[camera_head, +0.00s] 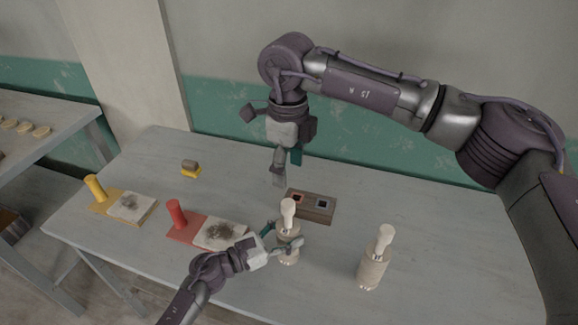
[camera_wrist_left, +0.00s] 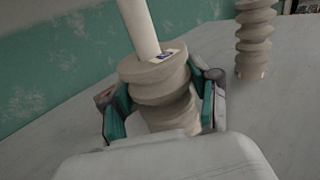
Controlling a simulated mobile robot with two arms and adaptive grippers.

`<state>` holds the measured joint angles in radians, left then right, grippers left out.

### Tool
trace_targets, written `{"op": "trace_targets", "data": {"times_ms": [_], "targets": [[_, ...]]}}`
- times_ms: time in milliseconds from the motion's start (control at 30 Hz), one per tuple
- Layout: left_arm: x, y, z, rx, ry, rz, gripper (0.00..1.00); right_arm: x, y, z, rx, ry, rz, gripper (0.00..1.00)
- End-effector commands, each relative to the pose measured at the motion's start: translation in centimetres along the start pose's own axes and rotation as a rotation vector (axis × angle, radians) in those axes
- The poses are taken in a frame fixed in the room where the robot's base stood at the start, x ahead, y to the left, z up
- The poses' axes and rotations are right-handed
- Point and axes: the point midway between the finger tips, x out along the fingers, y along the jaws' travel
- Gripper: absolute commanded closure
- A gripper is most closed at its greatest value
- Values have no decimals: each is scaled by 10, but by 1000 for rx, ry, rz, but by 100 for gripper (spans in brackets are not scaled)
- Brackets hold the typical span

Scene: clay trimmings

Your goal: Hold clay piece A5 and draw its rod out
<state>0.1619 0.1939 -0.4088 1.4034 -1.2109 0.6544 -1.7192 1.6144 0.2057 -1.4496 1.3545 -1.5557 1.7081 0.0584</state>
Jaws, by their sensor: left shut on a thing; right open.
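A pale, ribbed clay piece (camera_head: 289,254) stands upright near the front middle of the table, its light rod (camera_head: 288,212) sticking up from the top. My left gripper (camera_head: 284,243) is shut around its body. The left wrist view shows the clay piece (camera_wrist_left: 160,85) between the teal fingers, the rod (camera_wrist_left: 138,28) rising from it beside a small label I cannot read. A second, similar clay piece (camera_head: 372,270) with a rod (camera_head: 384,238) stands apart to the right. My right gripper (camera_head: 285,168) is open and empty, above the table behind the held piece.
A dark wooden block (camera_head: 318,215) with a red and a blue-grey square lies behind the held piece. To the left are a red board (camera_head: 185,232) and a yellow board (camera_head: 103,207), with posts and soiled pads. The table's right side is clear.

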Motion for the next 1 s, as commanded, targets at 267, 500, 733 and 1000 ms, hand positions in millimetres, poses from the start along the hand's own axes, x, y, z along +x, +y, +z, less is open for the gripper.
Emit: {"op": "trace_targets", "data": {"times_ms": [267,500,733,1000], "targets": [[0,0,-1,-1,1,1,100,3,-1,-1,-297,-1,0,38],[0,0,-1,-1,1,1,100,25,-1,-2,-325,2,2,38],[0,0,-1,-1,1,1,100,70,-1,-2,-322,2,2,38],[0,0,-1,-1,2,1,100,110,-1,-1,-320,1,0,38]]}}
